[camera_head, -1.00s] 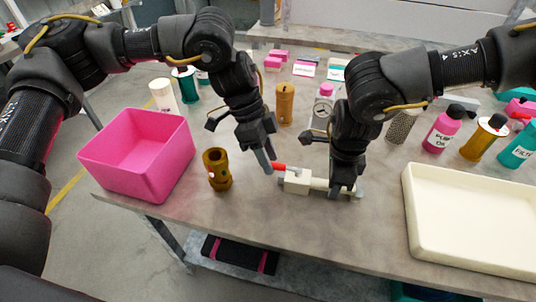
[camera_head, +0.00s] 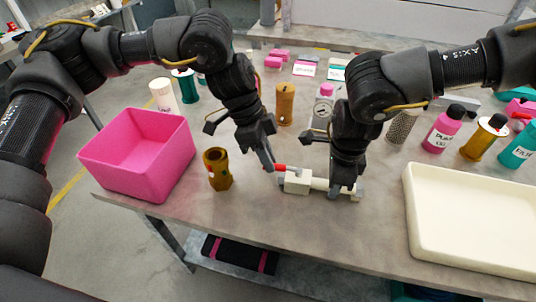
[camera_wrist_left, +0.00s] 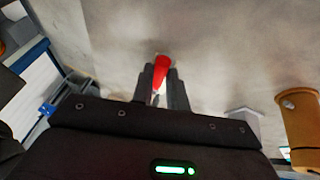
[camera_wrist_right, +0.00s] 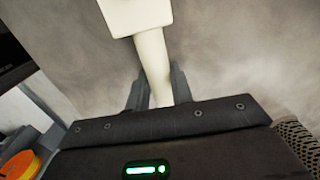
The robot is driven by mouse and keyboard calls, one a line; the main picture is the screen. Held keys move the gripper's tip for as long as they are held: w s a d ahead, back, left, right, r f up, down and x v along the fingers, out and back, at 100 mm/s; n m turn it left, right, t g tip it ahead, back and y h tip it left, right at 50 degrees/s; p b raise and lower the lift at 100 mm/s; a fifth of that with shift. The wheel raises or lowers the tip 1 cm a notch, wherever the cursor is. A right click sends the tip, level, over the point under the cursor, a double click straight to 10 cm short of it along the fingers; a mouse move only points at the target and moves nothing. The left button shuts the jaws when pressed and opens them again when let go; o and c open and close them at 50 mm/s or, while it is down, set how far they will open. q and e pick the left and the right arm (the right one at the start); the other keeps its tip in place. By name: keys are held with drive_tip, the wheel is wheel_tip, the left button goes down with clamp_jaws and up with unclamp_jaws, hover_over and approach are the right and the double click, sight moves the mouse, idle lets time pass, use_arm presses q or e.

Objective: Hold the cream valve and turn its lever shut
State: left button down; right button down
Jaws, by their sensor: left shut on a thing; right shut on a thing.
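The cream valve (camera_head: 297,182) lies on the grey table near its front edge, its pipe pointing right. Its red lever (camera_head: 280,168) sticks out to the left from the body. My left gripper (camera_head: 268,165) is shut on the red lever; in the left wrist view the lever (camera_wrist_left: 161,72) sits between the fingers. My right gripper (camera_head: 345,188) is shut on the valve's pipe, right of the body. In the right wrist view the cream pipe (camera_wrist_right: 155,68) runs between the fingers. The fingers hide part of the pipe and the lever's tip.
A brass fitting (camera_head: 217,170) stands left of the valve, close to my left gripper. A pink bin (camera_head: 140,172) is at the left, a cream tray (camera_head: 470,255) at the right. An orange-brown cylinder (camera_head: 285,104) and several bottles stand behind. The table in front of the valve is clear.

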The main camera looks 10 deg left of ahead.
use_arm(q)
drive_tip(key=s+n, duration=0.1)
drive_tip(key=s+n+t, duration=0.1)
drive_tip(key=n, duration=0.1)
drive_tip(key=s+n+t, duration=0.1)
drive_tip(key=shift+s+d+n, duration=0.1)
drive_tip(key=shift+d+n, duration=0.25)
drive_tip(key=shift+n, duration=0.05)
drive_tip(key=shift+s+d+n+t, duration=0.3)
drive_tip(key=shift+s+n+t, duration=0.1)
drive_tip(key=shift+n, duration=0.4)
drive_tip(key=shift+s+d+n+t, duration=0.25)
drive_tip(key=shift+s+d+n, duration=0.1)
drive_tip(key=shift+n, duration=0.45)
drive_tip(key=shift+s+d+n+t, duration=0.25)
drive_tip(key=shift+s+n+t, duration=0.15)
drive_tip(key=shift+n, duration=0.4)
drive_tip(key=c, duration=1.4)
unclamp_jaws()
drive_tip(key=shift+o, duration=0.2)
drive_tip(key=v, duration=1.2)
drive_tip(key=shift+c, duration=0.4)
